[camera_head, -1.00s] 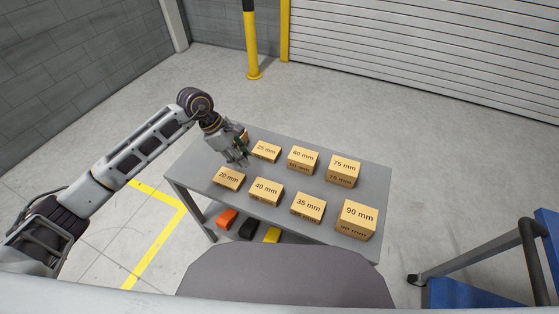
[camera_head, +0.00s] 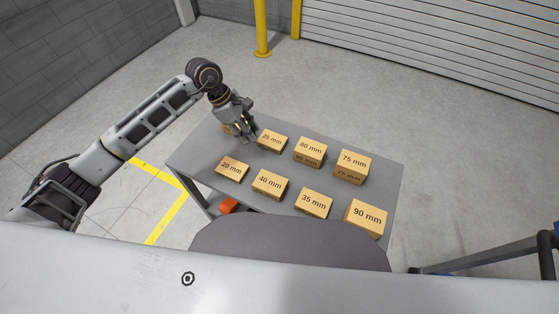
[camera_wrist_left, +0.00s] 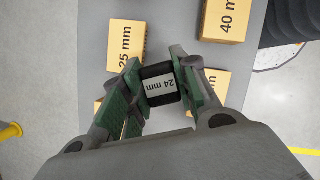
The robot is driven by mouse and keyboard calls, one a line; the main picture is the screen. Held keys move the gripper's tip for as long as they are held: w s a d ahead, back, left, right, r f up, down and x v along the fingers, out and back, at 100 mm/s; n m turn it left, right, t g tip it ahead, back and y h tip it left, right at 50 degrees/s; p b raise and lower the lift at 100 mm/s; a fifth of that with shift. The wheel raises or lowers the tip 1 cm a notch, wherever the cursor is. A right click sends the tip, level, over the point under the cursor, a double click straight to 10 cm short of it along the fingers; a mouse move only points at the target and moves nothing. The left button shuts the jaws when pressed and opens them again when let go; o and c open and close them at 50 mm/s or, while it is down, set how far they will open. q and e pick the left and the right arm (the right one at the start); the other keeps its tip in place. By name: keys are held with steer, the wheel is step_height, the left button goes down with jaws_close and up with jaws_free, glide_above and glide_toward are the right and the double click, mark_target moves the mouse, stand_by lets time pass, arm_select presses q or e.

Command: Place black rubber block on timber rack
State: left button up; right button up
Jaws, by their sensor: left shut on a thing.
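The black rubber block (camera_wrist_left: 156,72) has a white "24 mm" label and sits between the green pads of my left gripper (camera_wrist_left: 159,86) in the left wrist view. The pads press on its two sides. In the head view my left gripper (camera_head: 246,136) is over the far left of the grey table, beside the block marked 25 mm, and the black block cannot be made out there. No separate timber rack can be told apart from the several wooden blocks on the table. My right gripper is not in view.
The grey table (camera_head: 383,188) carries two rows of wooden blocks, including 25 mm (camera_head: 272,141), 20 mm (camera_head: 232,169) and the tall 90 mm (camera_head: 366,218). An orange item (camera_head: 229,206) lies below the table's front edge. A yellow post (camera_head: 262,28) stands behind.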

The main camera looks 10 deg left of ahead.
arm_select(q)
steer(key=shift+f, duration=3.1)
steer(key=shift+f, duration=0.1)
steer(key=shift+f, duration=1.8)
steer(key=shift+f, duration=0.1)
steer(key=o, duration=1)
